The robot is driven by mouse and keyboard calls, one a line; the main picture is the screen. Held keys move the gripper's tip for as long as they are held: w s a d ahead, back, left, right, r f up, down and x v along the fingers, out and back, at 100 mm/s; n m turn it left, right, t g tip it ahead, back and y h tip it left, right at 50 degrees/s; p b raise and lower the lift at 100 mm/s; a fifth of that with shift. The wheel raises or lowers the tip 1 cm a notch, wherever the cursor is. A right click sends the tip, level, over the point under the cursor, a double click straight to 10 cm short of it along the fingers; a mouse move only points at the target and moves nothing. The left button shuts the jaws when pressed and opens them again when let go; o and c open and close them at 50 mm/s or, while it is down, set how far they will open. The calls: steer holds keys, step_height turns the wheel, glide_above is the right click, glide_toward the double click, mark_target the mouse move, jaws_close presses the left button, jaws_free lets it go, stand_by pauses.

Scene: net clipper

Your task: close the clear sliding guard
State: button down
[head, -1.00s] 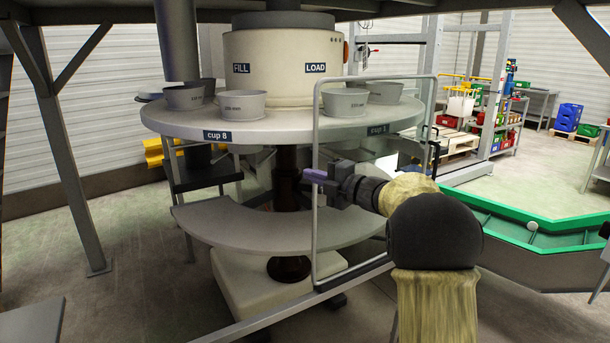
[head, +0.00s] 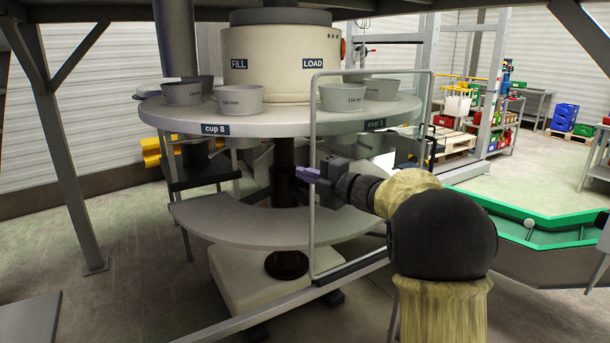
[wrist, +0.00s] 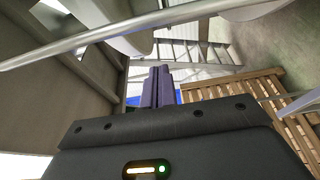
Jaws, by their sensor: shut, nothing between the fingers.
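The clear sliding guard (head: 373,73) is a see-through panel in a thin grey rounded frame. It stands upright before the right front of the round machine, over a low rail (head: 270,308). My gripper (head: 307,174) is shut and empty, with its purple fingers at the frame's left post, about mid-height. The fingertips reach slightly left of the post; I cannot tell whether they touch it. In the wrist view the shut fingers (wrist: 158,88) point up the picture, and a grey bar (wrist: 130,27), probably part of the guard's frame, crosses beyond them.
The turntable (head: 275,121) carries several grey cups, with labels "cup 8" and "cup 1" on its rim. A curved grey shelf (head: 225,222) sits below it. A green-edged tray table (head: 560,237) is at right. A support post (head: 60,150) stands at left.

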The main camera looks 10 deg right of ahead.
steer(key=v, duration=0.7)
steer(key=shift+d, duration=0.1)
